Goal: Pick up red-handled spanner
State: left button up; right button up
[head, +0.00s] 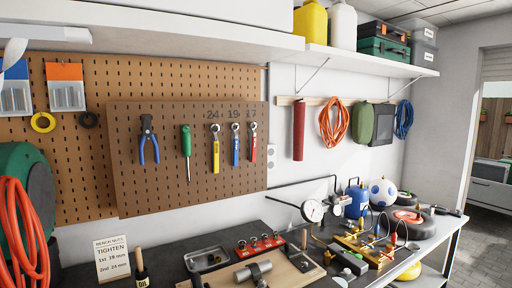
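The red-handled spanner (252,148) hangs upright on the raised brown pegboard panel (150,195), at the right end of the tool row, under the number 17. Its metal head is at the top. A blue-handled spanner (235,150) hangs just left of it under 19, and a yellow-handled spanner (215,153) hangs further left under 24. The red-handled spanner is fully visible, with nothing in front of it. I cannot make out either of my grippers in this view.
Blue pliers (149,142) and a green screwdriver (186,141) hang left of the spanners. The workbench below holds a metal tray (207,259), a red socket rack (259,246), a gauge (312,210) and a brass manifold (365,250). A shelf (365,62) overhangs the wall.

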aim_at(254, 141)
jog(key=i+l, duration=0.3)
jog(key=l, duration=0.15)
jog(key=i+l, duration=0.3)
jog(key=l, duration=0.2)
